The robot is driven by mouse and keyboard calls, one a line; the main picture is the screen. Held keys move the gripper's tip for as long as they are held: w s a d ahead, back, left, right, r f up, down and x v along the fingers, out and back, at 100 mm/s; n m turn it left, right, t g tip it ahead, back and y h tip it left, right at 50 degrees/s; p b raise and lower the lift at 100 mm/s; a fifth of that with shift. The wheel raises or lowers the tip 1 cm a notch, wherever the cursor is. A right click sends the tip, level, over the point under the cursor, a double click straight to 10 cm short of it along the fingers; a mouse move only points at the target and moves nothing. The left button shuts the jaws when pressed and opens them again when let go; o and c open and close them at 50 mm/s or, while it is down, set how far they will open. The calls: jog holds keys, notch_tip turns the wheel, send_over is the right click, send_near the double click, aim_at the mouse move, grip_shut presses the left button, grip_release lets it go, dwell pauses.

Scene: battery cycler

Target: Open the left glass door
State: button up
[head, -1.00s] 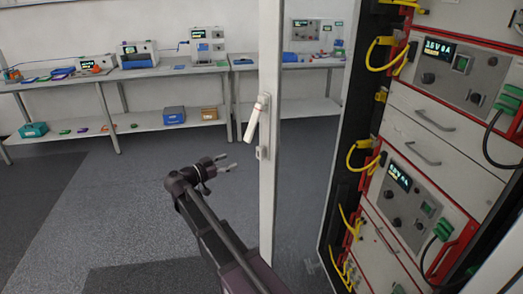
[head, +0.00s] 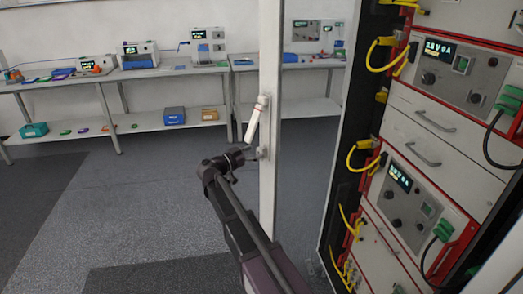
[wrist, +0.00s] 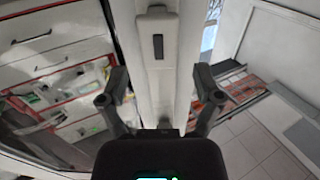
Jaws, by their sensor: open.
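The left glass door shows in the head view as a tall white frame post (head: 269,200). In the wrist view my gripper (wrist: 160,92) is open, one finger on each side of the white post (wrist: 160,100). A pale fitting with a dark slot (wrist: 158,47) is on the post ahead. I cannot tell whether the fingers touch it.
The rack (head: 425,143) with red-framed instruments, drawers and yellow cables stands at the right. Long benches (head: 170,72) with devices and boxes line the back wall. The grey floor (head: 130,195) left of my arm is clear.

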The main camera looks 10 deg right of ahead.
aim_at(259, 150)
jog(key=shift+x, duration=1.5)
grip_shut()
